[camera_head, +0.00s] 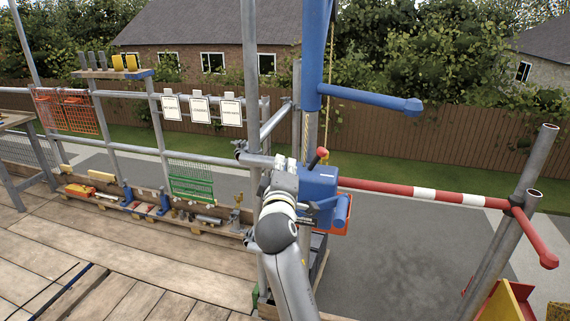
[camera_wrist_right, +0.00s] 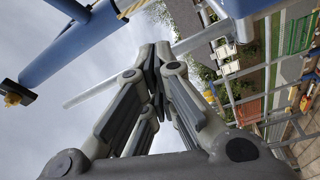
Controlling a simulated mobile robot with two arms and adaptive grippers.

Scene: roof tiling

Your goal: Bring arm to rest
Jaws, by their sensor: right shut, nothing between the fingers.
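My right arm (camera_head: 283,255) comes up from the bottom middle of the head view, with its wrist beside a scaffold post and a blue winch box (camera_head: 318,188). The wrist covers part of the box's left side. I cannot tell from the head view whether they touch. In the right wrist view my right gripper (camera_wrist_right: 154,62) has its fingers closed together at the tips, with nothing between them. A grey scaffold pole passes behind the fingertips there. My left gripper and arm are not in view.
A blue hoist post (camera_head: 314,55) stands just beyond the wrist. A red and white barrier bar (camera_head: 420,194) runs right from the winch. A low wooden rack (camera_head: 150,210) with tools lies at the left. The plank deck (camera_head: 110,255) is mostly bare.

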